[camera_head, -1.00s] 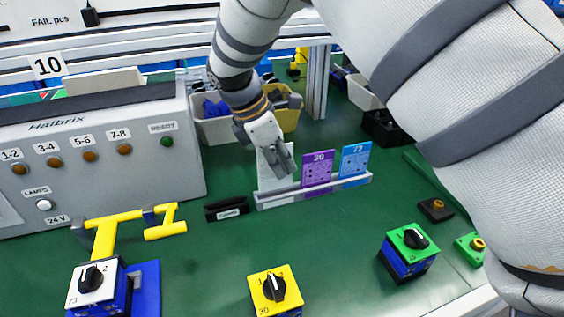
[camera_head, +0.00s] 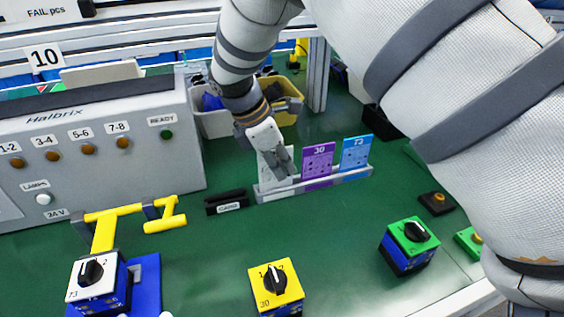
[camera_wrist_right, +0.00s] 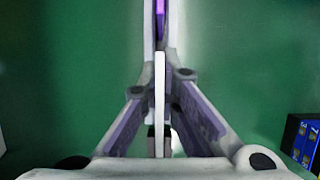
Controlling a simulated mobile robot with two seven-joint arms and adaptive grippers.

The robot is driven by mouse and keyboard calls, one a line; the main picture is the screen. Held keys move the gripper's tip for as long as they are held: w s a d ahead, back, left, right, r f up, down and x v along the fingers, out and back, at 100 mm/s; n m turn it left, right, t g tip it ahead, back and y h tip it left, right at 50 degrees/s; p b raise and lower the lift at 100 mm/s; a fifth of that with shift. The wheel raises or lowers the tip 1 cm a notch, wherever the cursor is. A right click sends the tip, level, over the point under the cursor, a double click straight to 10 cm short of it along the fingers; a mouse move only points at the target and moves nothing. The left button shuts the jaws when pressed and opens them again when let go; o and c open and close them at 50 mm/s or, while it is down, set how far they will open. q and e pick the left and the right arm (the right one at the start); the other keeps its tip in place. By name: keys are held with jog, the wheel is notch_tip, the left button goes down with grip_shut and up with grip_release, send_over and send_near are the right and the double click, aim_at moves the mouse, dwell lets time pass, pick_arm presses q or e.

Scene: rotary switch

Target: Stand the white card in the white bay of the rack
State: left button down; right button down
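The white card (camera_head: 266,168) stands upright at the left end of the low grey rack (camera_head: 318,187), at its white bay. Its lower edge is at the rack; I cannot tell whether it is fully seated. My right gripper (camera_head: 284,168) reaches down from above and covers part of the card. In the right wrist view the card (camera_wrist_right: 159,90) is edge-on between the fingers (camera_wrist_right: 159,140), which look closed on it, in line with the purple card (camera_wrist_right: 160,20). In the head view the purple card (camera_head: 318,160) and blue card (camera_head: 355,154) stand in the other bays. My left gripper is out of view.
A black card holder (camera_head: 227,203) lies left of the rack. White (camera_head: 213,122) and yellow (camera_head: 288,103) bins stand behind. The grey control box (camera_head: 100,150) is at left. Switch blocks with yellow (camera_head: 285,287), green (camera_head: 411,238) and white (camera_head: 93,280) tops stand in front.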

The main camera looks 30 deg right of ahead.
jog(key=shift+f, duration=0.55)
jog(key=c, duration=1.7)
grip_release()
jog(key=v, duration=1.2)
notch_tip(320, 180, up, 9)
jog(key=shift+r, duration=0.1)
